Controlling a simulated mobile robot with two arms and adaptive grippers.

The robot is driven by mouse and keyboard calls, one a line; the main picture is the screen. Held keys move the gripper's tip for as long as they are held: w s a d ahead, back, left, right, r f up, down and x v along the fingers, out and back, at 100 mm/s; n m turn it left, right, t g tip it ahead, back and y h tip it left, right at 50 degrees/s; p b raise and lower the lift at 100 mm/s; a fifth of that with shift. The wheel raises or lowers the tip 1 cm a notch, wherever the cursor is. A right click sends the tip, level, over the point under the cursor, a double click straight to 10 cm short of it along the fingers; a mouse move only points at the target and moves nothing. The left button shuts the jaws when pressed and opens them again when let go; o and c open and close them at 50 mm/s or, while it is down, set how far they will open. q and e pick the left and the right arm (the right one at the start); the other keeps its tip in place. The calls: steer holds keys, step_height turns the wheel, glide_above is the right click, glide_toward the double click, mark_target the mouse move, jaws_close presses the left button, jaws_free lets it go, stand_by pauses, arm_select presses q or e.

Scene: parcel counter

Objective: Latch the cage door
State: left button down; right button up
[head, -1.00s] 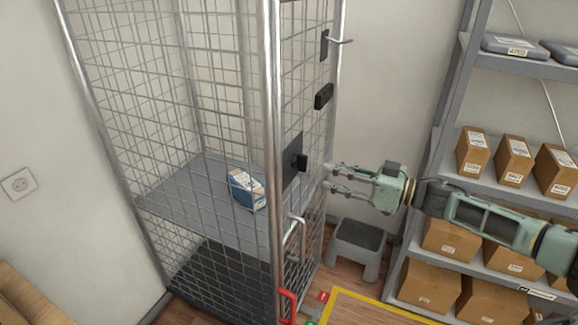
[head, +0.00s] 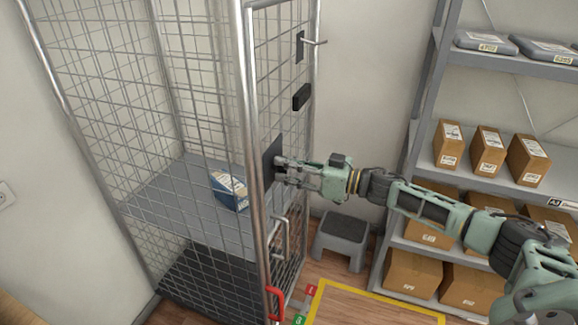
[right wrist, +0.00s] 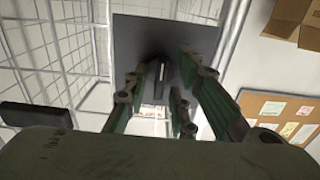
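The wire cage (head: 150,130) stands at the left. Its door (head: 285,115), a mesh side on the right, carries a dark square plate (head: 271,152) with a black latch knob. My right gripper (head: 279,174) is at this plate in the head view and covers the knob. In the right wrist view, the plate (right wrist: 205,38) is straight ahead, and the knob (right wrist: 160,70) stands between my right gripper's (right wrist: 153,100) parted fingers. I cannot tell whether the fingers touch the knob. My left gripper is not in view.
A blue-and-white parcel (head: 229,191) lies on the cage shelf. A black block (head: 301,97) and a metal handle (head: 283,240) sit on the door. A grey step stool (head: 342,238) and a shelf rack (head: 423,150) with boxes stand at the right.

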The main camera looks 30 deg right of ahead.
jaws_close()
stand_by(0.3)
steer(key=shift+f+n+b, duration=0.1)
steer(key=shift+n+b, duration=4.75)
steer(key=shift+n, duration=4.05)
steer(key=shift+o, duration=1.1)
jaws_free()
